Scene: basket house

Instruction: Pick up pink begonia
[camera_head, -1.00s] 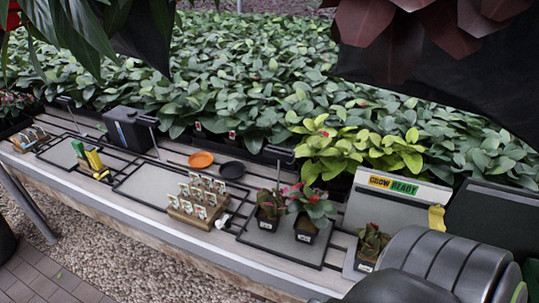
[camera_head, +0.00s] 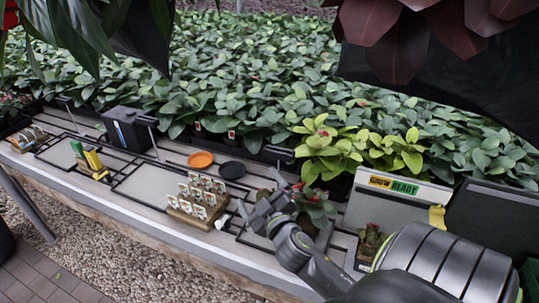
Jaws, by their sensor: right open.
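A potted plant with green leaves and pinkish-red flowers (camera_head: 316,205), which looks like the pink begonia, stands on the right part of the bench; its pot is mostly hidden by my right arm. A second small potted plant just left of it is almost wholly hidden behind my right gripper (camera_head: 260,190). That gripper is open, its fingers spread toward the back and left, in front of and left of the flowering plant. I cannot tell whether it touches either plant. My left gripper is not in view.
A small potted plant (camera_head: 370,243) stands right of my arm, near the GROW READY sign box (camera_head: 395,205). A wooden rack of labels (camera_head: 196,205) is left of the gripper. Orange (camera_head: 201,159) and black (camera_head: 231,170) dishes lie behind. Dense foliage fills the back.

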